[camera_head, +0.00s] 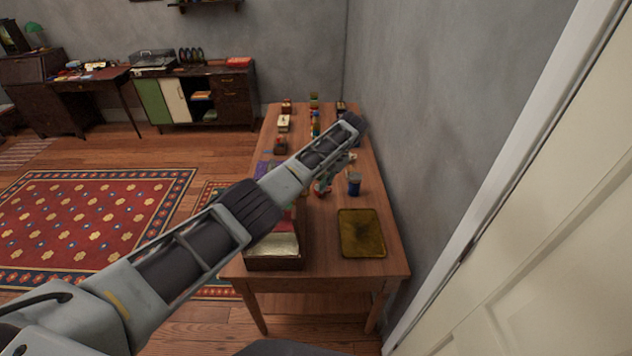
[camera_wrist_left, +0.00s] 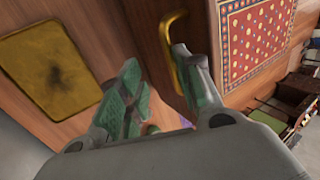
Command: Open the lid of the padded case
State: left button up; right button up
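A dark wooden box with a pale padded-looking top (camera_head: 272,245) sits at the table's near left corner. It looks like the padded case, but my left arm hides part of it, so I cannot tell how its lid stands. My left gripper (camera_head: 328,180) is over the table, beyond the box, partly hidden by its own wrist. In the left wrist view its green fingers (camera_wrist_left: 155,60) are apart and appear empty. A curved gold piece (camera_wrist_left: 170,42) shows beside the right finger. I cannot tell what it belongs to or whether they touch. My right gripper is not in view.
The wooden table (camera_head: 325,262) holds a gold-brown tray (camera_head: 361,233), a blue jar (camera_head: 354,184) and several small items towards its far end. A grey wall (camera_head: 430,130) runs close along the table's right side. Open floor with a red rug (camera_head: 85,220) lies left.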

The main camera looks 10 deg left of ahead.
pick_arm(q)
jog(key=s+v, duration=0.1)
jog(key=v, duration=1)
jog(key=shift+w+a+r, duration=0.15)
jog(key=shift+w+r, duration=0.15)
